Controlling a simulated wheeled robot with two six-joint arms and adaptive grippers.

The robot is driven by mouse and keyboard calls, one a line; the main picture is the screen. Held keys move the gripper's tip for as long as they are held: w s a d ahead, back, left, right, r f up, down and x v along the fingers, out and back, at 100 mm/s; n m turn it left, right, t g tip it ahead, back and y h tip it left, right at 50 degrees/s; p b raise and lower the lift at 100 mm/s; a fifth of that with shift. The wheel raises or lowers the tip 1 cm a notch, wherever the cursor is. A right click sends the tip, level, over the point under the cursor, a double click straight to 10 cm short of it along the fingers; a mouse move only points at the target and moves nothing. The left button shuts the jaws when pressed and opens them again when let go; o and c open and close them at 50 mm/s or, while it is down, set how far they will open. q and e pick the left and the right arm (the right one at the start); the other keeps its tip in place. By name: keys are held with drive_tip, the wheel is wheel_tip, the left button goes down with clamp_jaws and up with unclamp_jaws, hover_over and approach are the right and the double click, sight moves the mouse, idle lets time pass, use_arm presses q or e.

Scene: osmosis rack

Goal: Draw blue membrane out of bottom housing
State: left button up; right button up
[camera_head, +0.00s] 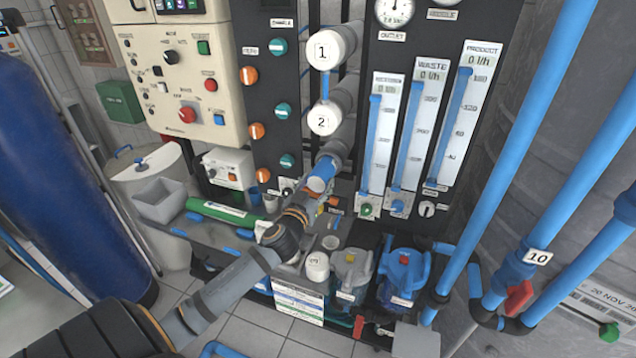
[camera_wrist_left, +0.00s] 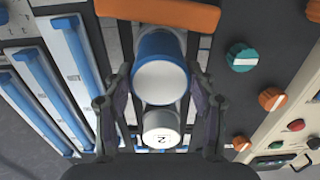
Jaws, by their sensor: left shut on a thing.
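The blue membrane (camera_head: 321,177) sticks out of the open front of the bottom grey housing (camera_head: 334,151), below the housings capped 1 and 2. Its inner end is hidden inside the housing. My left gripper (camera_head: 310,194) is at its outer end, shut on it. In the left wrist view the membrane shows its pale round end and blue side (camera_wrist_left: 160,46), with the two fingers of my left gripper (camera_wrist_left: 160,102) on either side. My right gripper is not in view.
Cap 2 (camera_head: 323,121) and cap 1 (camera_head: 324,50) close the upper housings. A green cylinder (camera_head: 225,212) lies on the bench by a grey bin (camera_head: 160,200). Two jugs (camera_head: 402,276) stand below right. Blue pipes (camera_head: 500,150) rise at right.

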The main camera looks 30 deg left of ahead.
use_arm(q)
drive_tip(key=shift+v, duration=2.55)
drive_tip(key=o, duration=1.4)
drive_tip(key=shift+a, duration=0.1)
drive_tip(key=shift+s, duration=0.1)
drive_tip(key=v, duration=1.2)
